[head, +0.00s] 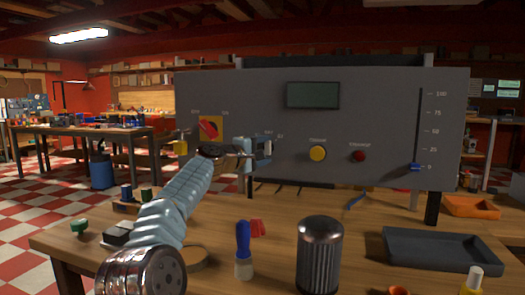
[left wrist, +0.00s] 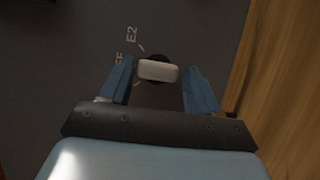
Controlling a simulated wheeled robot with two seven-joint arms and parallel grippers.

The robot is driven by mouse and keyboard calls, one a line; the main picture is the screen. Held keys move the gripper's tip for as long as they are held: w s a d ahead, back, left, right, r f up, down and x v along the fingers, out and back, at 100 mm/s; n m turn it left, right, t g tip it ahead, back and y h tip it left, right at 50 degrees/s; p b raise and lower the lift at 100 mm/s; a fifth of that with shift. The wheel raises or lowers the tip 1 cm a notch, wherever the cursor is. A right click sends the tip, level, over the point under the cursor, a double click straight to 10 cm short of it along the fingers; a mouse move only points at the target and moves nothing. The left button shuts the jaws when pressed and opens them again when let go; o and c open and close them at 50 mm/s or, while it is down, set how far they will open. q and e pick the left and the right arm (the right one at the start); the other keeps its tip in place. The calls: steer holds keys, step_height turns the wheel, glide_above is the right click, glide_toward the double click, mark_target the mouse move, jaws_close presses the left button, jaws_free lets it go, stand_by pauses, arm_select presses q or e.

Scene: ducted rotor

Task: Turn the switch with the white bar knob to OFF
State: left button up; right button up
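The white bar knob (left wrist: 158,70) sits on a dark round base on the grey panel, in the left wrist view. Its bar lies nearly level across that picture. A label "E2" and a partly hidden label ending in "FF" are printed beside it. I cannot tell which mark the bar points at. My left gripper (head: 264,148) is at the panel, with its two blue fingers on either side of the knob and gaps showing between. It hides the knob in the head view. My right gripper is not in view.
The grey panel (head: 390,130) also carries a red switch on a yellow plate (head: 210,128), a yellow button (head: 317,153), a red button (head: 358,156) and a blue slider (head: 415,167).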

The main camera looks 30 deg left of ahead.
arm_select(q)
steer(key=shift+o, duration=0.8)
steer(key=shift+s+a, duration=0.1)
steer(key=shift+s, duration=0.15)
steer(key=s+a+b, duration=0.2)
steer(key=s+b, duration=0.3)
steer(key=s, duration=0.8)
